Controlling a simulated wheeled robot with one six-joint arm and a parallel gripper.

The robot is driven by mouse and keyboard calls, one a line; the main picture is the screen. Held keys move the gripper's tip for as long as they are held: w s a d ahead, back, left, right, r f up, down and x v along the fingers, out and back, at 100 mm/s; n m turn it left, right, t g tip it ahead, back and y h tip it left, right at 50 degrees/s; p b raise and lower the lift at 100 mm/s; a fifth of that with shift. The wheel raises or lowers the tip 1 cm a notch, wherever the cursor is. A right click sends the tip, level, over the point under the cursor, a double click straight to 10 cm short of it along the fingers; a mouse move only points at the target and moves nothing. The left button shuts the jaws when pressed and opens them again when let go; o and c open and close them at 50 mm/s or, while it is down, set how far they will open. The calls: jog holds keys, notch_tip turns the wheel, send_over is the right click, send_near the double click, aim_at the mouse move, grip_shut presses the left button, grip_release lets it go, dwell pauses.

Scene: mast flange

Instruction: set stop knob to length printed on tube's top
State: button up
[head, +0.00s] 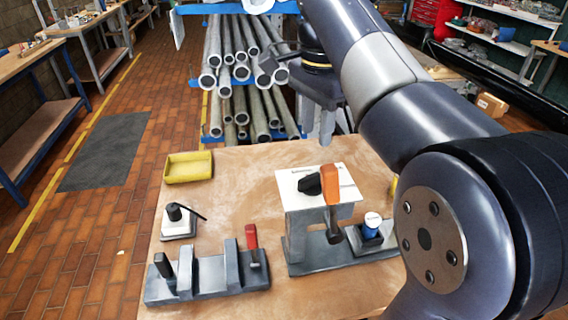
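A white plate (348,180) on a grey stand bears small dark print at its back edge, too small to read. A black knob (309,185) sits on this plate, beside an upright orange handle (330,186); it looks like the stop knob. A short tube with a white top (373,219) stands in a blue holder (370,236) to the right of the stand. Any print on its top is too small to read. My gripper (319,138) hangs above and behind the plate, fingers down, touching nothing visible. The gap between its fingers is unclear.
A grey fixture (212,281) with a black knob and red handle (251,238) lies front left. A white block with a black lever (178,222) and a yellow tray (188,167) stand behind it. Pipe racks (240,75) rise behind the table. The table's middle is clear.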

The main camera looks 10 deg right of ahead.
aim_at(314, 174)
notch_tip(314, 174, down, 11)
jog(key=shift+s+r+b, duration=0.1)
jog(key=shift+r+b, duration=0.1)
jog(key=shift+b, duration=0.45)
grip_shut()
